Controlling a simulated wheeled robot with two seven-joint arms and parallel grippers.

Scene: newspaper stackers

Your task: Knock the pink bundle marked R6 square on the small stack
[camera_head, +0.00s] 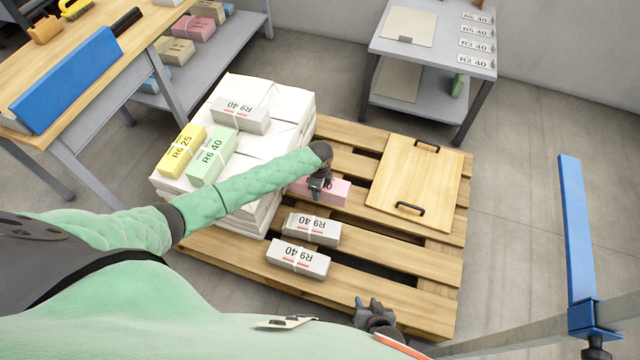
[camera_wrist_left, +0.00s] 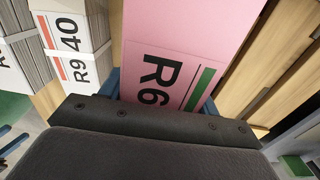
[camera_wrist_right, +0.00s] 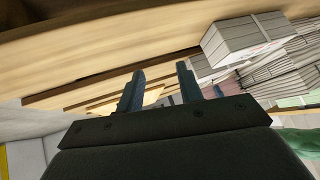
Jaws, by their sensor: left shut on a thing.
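The pink bundle marked R6 (camera_head: 338,191) is on the wooden pallet, right of the large white stack (camera_head: 262,93).
Two grey R9 40 bundles (camera_head: 311,229) (camera_head: 298,259) lie nearer on the pallet (camera_head: 400,285). Yellow (camera_head: 181,150), green (camera_head: 212,156) and grey (camera_head: 240,116) bundles lie on the white stack. A wooden board with handles (camera_head: 414,180) covers the pallet's right side.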

